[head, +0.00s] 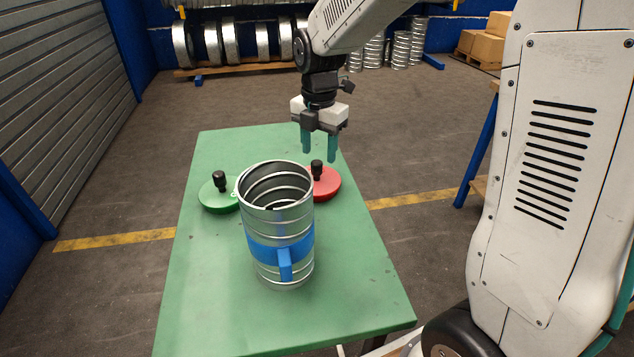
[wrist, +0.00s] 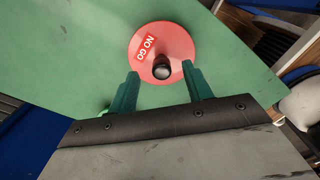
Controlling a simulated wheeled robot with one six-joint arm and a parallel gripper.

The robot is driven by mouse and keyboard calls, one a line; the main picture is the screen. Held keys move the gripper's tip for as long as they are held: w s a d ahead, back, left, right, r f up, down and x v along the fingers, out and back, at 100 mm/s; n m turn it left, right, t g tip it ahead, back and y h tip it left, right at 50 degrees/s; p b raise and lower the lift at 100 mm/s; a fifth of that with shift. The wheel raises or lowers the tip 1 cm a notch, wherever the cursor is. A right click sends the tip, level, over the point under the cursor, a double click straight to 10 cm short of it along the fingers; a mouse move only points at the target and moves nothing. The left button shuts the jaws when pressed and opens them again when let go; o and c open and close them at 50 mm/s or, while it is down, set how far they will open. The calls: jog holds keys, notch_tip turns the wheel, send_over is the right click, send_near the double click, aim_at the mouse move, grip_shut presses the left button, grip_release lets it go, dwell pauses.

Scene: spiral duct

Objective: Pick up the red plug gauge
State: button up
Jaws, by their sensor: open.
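The red plug gauge (head: 327,186) is a red disc with a black knob on top. It lies on the green table, partly hidden behind the metal duct in the head view. In the wrist view the red plug gauge (wrist: 160,45) carries a "NO GO" label, and its knob lies just ahead of the fingertips, between their lines. My gripper (head: 319,155) is open and empty, with teal fingers pointing down above the red gauge.
A spiral metal duct (head: 276,225) with a blue band and handle stands upright in front of the red gauge. A green plug gauge (head: 217,196) with a black knob lies to the left. The green table (head: 350,290) is clear at the front.

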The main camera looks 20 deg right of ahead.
aim_at(317, 161)
jog(key=f, duration=0.4)
jog(key=shift+s+a+f, duration=0.3)
jog(key=shift+f, duration=0.05)
grip_shut()
